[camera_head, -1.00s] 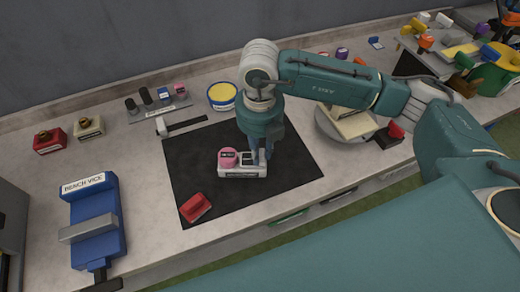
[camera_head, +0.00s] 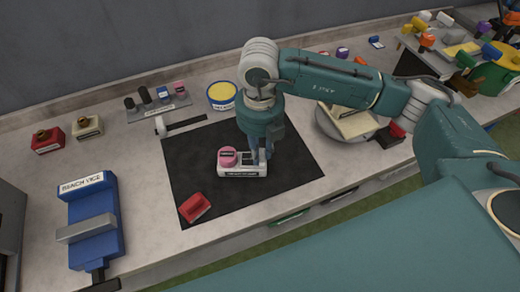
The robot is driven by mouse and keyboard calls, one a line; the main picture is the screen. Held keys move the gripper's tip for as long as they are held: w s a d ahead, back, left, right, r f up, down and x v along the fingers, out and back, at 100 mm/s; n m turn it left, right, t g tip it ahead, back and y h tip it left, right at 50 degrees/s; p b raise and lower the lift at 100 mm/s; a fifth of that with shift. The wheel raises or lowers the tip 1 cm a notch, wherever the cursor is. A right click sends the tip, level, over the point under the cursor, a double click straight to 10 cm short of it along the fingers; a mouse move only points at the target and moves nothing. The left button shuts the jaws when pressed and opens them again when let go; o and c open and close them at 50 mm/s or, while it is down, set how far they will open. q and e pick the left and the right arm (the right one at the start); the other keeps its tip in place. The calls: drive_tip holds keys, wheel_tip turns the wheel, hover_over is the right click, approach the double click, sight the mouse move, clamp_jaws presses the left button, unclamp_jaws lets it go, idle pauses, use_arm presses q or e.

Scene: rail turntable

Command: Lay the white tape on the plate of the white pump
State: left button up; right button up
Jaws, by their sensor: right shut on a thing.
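The white tape (camera_head: 230,170) looks like a white labelled holder with a pink round part on top. It is at the middle of the black mat (camera_head: 195,165). My right gripper (camera_head: 260,157) points down at its right end and is shut on it; the fingers partly hide that end. I cannot tell whether the holder touches the mat. A white block with a brass-coloured top (camera_head: 88,127), which looks like the white pump, stands at the back left beside a similar red one (camera_head: 48,140). The plate is too small to make out. My left gripper is not in view.
A blue bench vice (camera_head: 95,230) stands at the front left. A red tray (camera_head: 195,208) lies on the mat's front left. Bare bench lies left of the mat.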

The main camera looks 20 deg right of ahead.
drive_tip(key=shift+f, duration=0.2)
drive_tip(key=o, duration=0.8)
drive_tip(key=shift+r, duration=0.1)
